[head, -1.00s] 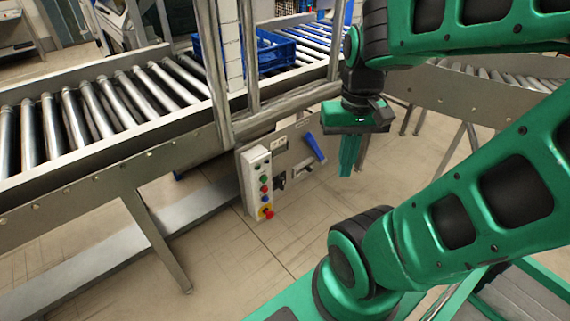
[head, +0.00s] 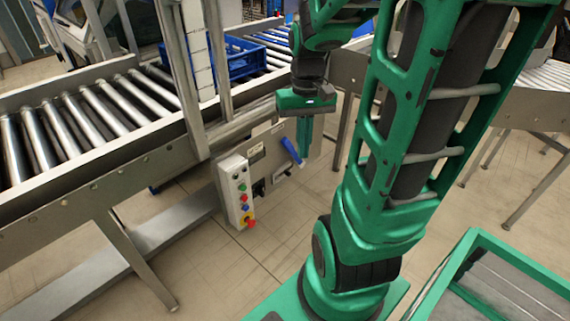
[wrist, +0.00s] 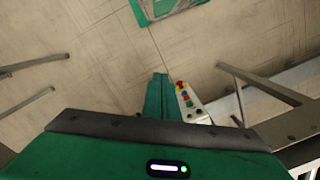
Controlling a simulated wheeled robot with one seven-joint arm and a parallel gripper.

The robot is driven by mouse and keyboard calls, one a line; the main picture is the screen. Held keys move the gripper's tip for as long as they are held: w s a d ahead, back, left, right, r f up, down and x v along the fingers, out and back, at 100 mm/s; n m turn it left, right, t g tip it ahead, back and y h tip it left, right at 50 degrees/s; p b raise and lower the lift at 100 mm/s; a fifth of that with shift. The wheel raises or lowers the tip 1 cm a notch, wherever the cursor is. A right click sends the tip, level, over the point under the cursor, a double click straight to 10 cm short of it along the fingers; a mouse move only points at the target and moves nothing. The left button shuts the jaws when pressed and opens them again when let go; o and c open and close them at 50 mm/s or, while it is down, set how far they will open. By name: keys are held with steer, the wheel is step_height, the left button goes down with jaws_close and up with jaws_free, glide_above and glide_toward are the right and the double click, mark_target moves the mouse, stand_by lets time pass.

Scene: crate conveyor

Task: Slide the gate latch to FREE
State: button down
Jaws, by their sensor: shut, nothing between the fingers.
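A grey panel (head: 257,150) hangs under the conveyor's side rail in the head view. It carries a blue handle (head: 291,151) and a small pale fitting (head: 282,173) below it. I cannot tell which of these is the gate latch, and no FREE marking is readable. My gripper (head: 303,150) points down, shut and empty, just right of the blue handle in the picture; whether they touch I cannot tell. In the wrist view my shut fingers (wrist: 158,97) hang above the floor, and the latch cannot be made out.
A pale control box (head: 235,192) with several coloured buttons is mounted left of the panel; it also shows in the wrist view (wrist: 188,100). A roller conveyor (head: 75,130) runs behind, carrying a blue crate (head: 238,62). Metal posts rise beside it.

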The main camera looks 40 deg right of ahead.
steer(key=w+d+f+y, duration=0.1)
steer(key=w+d+f, duration=0.35)
steer(key=w, duration=0.25)
steer(key=m+t+y, duration=0.4)
steer(key=m+t, duration=0.3)
steer(key=t, duration=1)
glide_toward(288, 168)
steer(key=x, duration=0.5)
steer(key=shift+s+a+f, duration=0.1)
steer(key=shift+f, duration=0.05)
steer(key=shift+s, duration=0.1)
